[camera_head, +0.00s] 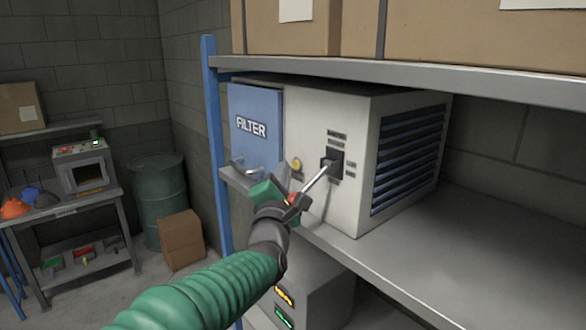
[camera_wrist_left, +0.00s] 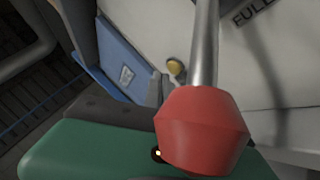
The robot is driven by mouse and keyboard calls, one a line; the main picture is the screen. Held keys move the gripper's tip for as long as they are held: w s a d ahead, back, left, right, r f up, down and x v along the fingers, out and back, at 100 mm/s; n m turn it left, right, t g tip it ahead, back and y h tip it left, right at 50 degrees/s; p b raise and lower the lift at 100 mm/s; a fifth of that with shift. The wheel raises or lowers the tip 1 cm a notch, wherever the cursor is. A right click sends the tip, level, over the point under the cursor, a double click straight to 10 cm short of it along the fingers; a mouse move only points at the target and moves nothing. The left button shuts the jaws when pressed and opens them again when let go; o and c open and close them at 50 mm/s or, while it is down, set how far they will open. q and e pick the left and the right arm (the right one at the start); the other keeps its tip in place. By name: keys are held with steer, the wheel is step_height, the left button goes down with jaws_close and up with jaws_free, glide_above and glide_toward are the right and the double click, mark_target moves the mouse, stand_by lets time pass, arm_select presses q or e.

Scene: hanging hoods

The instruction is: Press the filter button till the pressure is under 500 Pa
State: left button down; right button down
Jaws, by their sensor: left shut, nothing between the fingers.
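A pale filter unit (camera_head: 345,205) sits on the grey shelf, with a blue panel (camera_head: 255,135) marked FILTER at its left. A round yellow button (camera_head: 296,165) is on its front face, and it also shows in the wrist view (camera_wrist_left: 175,67). To its right is a black switch housing (camera_head: 333,163) with a silver lever (camera_head: 316,181) ending in a red knob (camera_wrist_left: 203,130). My left gripper (camera_head: 283,194) is shut and empty, beside the red knob and below the yellow button. Whether it touches the knob is unclear. My right gripper is out of view.
The shelf (camera_head: 470,240) is bare right of the unit; cardboard boxes (camera_head: 430,28) stand on the shelf above. A blue upright (camera_head: 216,170) is at left. A lower box carries small yellow and green displays (camera_head: 284,297), unreadable here. A workbench (camera_head: 75,205) and barrel (camera_head: 160,190) stand at left.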

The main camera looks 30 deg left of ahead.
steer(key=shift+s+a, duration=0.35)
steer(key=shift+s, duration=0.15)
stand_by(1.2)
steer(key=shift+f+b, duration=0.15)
steer(key=shift+b, duration=0.2)
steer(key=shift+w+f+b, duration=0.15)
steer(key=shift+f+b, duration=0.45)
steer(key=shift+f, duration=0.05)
